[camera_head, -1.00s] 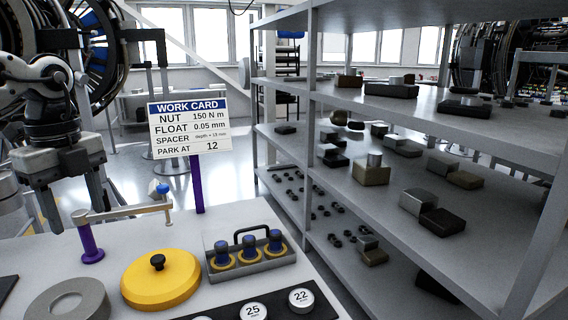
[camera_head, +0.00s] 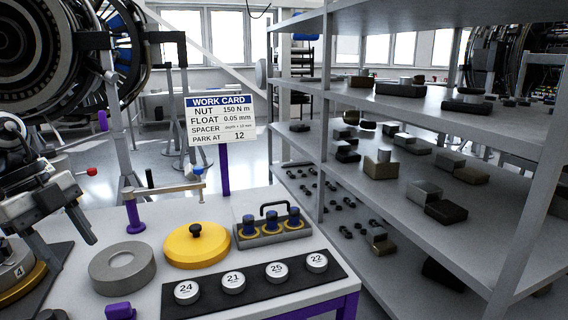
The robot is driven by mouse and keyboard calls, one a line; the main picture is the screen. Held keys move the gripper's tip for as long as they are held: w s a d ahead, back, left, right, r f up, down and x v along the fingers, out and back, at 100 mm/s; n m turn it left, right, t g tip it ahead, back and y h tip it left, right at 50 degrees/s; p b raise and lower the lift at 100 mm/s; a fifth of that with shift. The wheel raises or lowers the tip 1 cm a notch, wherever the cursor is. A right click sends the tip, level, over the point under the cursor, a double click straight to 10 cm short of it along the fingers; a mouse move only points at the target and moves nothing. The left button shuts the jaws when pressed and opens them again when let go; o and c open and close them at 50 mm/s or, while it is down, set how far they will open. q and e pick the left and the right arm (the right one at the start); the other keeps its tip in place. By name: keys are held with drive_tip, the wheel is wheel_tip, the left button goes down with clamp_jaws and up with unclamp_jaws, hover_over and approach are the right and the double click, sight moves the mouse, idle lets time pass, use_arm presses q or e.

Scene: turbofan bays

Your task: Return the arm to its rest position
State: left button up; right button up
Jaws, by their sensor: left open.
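My left gripper (camera_head: 68,250) is at the left edge in the camera_head view. Its two fingers are apart, point down and to the right, and hold nothing that I can see. It shows in front of the dark mat at the left end of the bench, near a round part marked 4 (camera_head: 18,270). I cannot tell its exact height above the bench. Part of its arm is cut off by the left edge. My right gripper is not in view.
The white bench (camera_head: 170,285) holds a grey ring (camera_head: 122,270), a yellow disc (camera_head: 197,250), a tray of blue-topped parts (camera_head: 272,236), numbered discs on a black strip (camera_head: 233,284), and a purple post (camera_head: 133,217). A work card (camera_head: 221,120) stands behind. Shelving (camera_head: 400,215) fills the right.

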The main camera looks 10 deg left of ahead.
use_arm(q)
drive_tip(key=s+d+f+n+t+h, duration=0.3)
drive_tip(key=s+f+n+h, duration=0.15)
drive_tip(key=f, duration=0.55)
drive_tip(key=s+d+f+n+t+h, duration=0.4)
drive_tip(key=s+f+h, duration=0.2)
drive_tip(key=f, duration=0.5)
drive_tip(key=w+d+f+n+t+y, duration=0.4)
drive_tip(key=w+d+f+t+y, duration=0.15)
drive_tip(key=t+y, duration=0.3)
drive_tip(key=s+d+f+g+y, duration=0.4)
drive_tip(key=s+f+g, duration=0.3)
drive_tip(key=f, duration=0.3)
drive_tip(key=w+d+f+n+t+h+b, duration=0.1)
drive_tip(key=d+f+n+t+b, duration=0.1)
drive_tip(key=d+b, duration=0.7)
drive_tip(key=shift+d+f+n+b, duration=0.35)
drive_tip(key=shift+d+f+n, duration=0.15)
drive_tip(key=shift+d+n, duration=0.7)
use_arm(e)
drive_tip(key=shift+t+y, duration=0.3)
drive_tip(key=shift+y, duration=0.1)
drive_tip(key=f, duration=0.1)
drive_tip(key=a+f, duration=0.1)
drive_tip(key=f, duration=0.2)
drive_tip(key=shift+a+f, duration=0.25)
